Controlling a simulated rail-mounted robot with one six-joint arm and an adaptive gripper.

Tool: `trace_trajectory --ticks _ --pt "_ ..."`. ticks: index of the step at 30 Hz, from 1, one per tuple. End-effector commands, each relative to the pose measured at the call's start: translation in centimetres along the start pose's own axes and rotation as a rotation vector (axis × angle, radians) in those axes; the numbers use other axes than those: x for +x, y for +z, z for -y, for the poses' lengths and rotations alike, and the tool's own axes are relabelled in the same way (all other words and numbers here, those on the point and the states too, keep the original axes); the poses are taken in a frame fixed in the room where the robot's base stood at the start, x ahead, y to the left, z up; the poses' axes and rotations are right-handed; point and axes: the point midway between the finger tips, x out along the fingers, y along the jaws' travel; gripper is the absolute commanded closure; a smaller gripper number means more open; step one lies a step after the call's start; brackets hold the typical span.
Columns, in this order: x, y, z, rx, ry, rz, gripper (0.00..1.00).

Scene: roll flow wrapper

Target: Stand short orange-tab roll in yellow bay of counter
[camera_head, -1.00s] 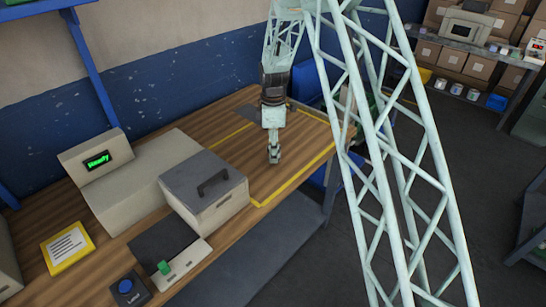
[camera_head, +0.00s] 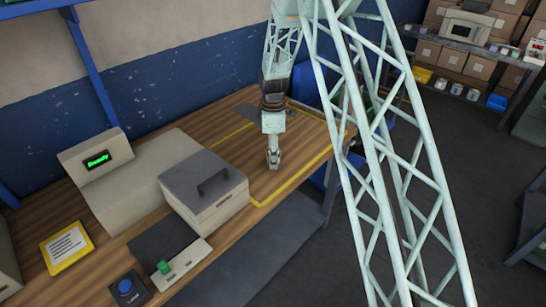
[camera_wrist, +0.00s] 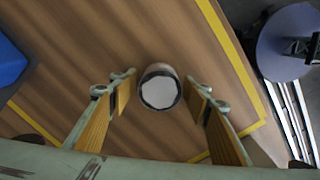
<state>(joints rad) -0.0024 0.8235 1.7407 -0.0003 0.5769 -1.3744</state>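In the wrist view a short roll (camera_wrist: 159,92) stands on the wooden counter (camera_wrist: 165,35), its round white end facing the camera. No orange tab shows on it. My gripper (camera_wrist: 160,88) is open, with a finger on each side of the roll and a visible gap at both sides. Yellow lines on the counter mark the bay (camera_wrist: 228,47); the roll stands inside them. In the head view my gripper (camera_head: 273,160) is low over the counter inside the yellow lines. The roll cannot be made out there.
A grey-lidded box with a handle (camera_head: 203,190) stands left of my gripper, joined to a beige machine with a green display (camera_head: 97,160). A blue object (camera_wrist: 10,65) is at the wrist view's left edge. The counter's edge lies close beyond the yellow line.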

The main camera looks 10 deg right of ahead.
Motion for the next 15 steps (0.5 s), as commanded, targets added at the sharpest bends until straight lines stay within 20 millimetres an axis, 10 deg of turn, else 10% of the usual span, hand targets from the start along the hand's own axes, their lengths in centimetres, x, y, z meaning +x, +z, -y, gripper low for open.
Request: trace_trajectory --ticks 15 --pt "-1.0 0.0 -0.1 0.0 0.002 0.0 0.56"
